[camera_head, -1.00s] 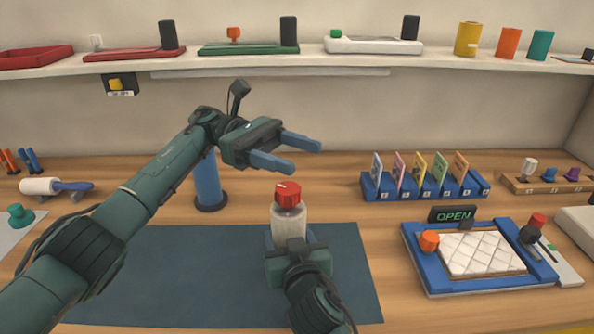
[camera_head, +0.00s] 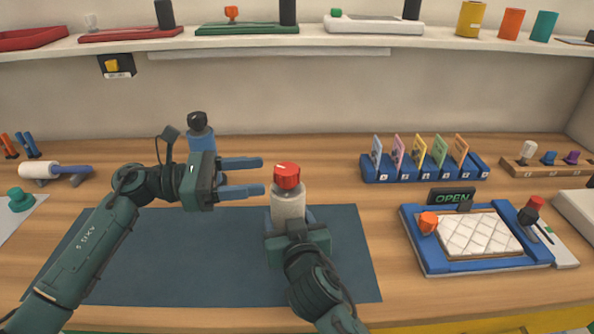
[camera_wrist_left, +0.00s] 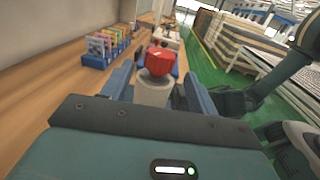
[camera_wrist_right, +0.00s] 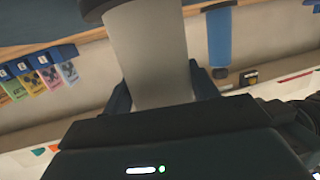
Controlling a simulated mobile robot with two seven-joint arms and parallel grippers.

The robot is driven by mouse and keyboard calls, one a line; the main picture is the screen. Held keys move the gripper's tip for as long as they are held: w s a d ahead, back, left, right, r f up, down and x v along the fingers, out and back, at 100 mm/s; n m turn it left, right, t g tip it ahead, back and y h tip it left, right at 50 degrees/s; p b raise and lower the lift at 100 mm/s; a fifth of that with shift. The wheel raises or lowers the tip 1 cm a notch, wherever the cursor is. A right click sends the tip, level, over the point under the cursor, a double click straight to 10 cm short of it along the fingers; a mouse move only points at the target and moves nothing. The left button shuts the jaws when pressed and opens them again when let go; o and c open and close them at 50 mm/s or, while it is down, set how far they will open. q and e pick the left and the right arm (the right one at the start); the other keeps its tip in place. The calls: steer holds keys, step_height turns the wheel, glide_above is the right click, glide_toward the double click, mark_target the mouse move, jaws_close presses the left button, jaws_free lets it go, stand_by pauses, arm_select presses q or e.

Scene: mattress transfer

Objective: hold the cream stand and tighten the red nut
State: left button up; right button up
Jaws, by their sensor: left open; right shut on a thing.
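The red nut (camera_head: 287,176) sits on top of the upright cream stand (camera_head: 288,206) on the dark mat (camera_head: 130,262). My right gripper (camera_head: 293,234) is shut around the lower part of the cream stand; the stand also fills the space between its fingers in the right wrist view (camera_wrist_right: 150,60). My left gripper (camera_head: 258,177) is open and empty, its two blue fingers pointing right at the nut from a short gap to its left. In the left wrist view the red nut (camera_wrist_left: 159,61) lies ahead between the open fingers.
A blue post with a dark top (camera_head: 199,132) stands behind my left gripper. A blue card rack (camera_head: 425,168) and a blue tray with a quilted white pad (camera_head: 470,236) lie to the right. A shelf (camera_head: 330,47) runs along the back wall. The left mat area is clear.

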mark_target(296, 170)
arm_select(q)
steer(key=d, duration=0.5)
steer(key=w+d, duration=0.1)
steer(key=d, duration=0.2)
steer(key=shift+d, duration=0.35)
arm_select(e)
steer(key=shift+r, duration=0.2)
arm_select(q)
steer(key=shift+c, duration=0.6)
steer(key=c, duration=0.9)
steer(key=shift+o, duration=0.2)
steer(key=shift+s+m+g+y, duration=0.2)
steer(key=shift+m+g, duration=0.9)
steer(key=shift+g, duration=0.65)
steer(key=shift+s+m+g+y, duration=0.2)
steer(key=shift+m+g, duration=0.9)
steer(key=shift+g, duration=0.65)
steer(key=shift+a, duration=0.1)
steer(key=o, duration=1)
